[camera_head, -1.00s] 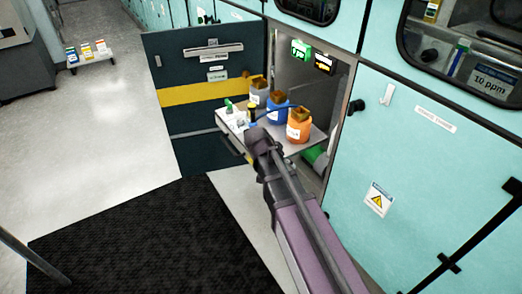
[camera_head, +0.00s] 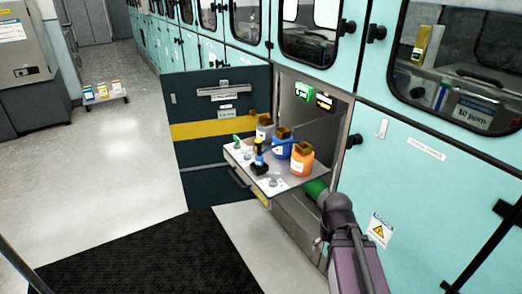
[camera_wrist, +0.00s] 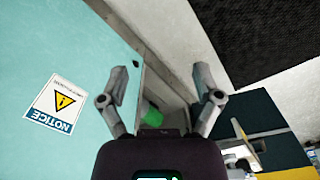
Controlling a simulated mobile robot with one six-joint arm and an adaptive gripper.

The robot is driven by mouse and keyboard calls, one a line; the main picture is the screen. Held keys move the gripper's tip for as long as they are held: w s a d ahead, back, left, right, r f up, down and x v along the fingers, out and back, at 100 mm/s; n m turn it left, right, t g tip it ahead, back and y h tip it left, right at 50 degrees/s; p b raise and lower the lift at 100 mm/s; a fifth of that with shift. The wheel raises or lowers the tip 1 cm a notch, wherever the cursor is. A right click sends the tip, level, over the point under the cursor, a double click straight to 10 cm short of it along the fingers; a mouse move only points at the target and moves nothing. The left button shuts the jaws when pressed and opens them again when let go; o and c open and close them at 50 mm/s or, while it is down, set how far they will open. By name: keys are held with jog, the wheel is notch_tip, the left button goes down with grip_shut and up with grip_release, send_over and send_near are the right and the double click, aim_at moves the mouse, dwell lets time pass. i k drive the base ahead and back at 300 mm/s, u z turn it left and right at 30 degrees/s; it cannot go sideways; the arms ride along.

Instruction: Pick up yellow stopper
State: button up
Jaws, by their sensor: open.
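A small yellow piece, likely the yellow stopper (camera_head: 258,143), stands near the left part of the pull-out tray (camera_head: 277,184). It sits above small blue and dark parts, with a green stopper (camera_head: 237,140) to its left. In the wrist view my gripper (camera_wrist: 162,80) is open and empty, its two fingers wide apart. It points toward the cabinet edge and floor, not at the yellow stopper. In the head view my arm's end is low and right of the tray, apart from the stopper; its fingers cannot be made out there.
Orange (camera_head: 302,160), blue (camera_head: 280,146) and grey (camera_head: 264,128) bottles stand along the tray's back. A green object (camera_head: 315,189) lies below the tray in the open cabinet; it also shows in the wrist view (camera_wrist: 152,115). An open dark door (camera_head: 215,150) stands left. Free floor lies left.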

aim_at(258, 141)
jog(key=z, duration=0.1)
jog(key=k, duration=1.05)
jog(key=u, duration=1.15)
jog(key=i, duration=1.65)
jog(key=u, duration=0.05)
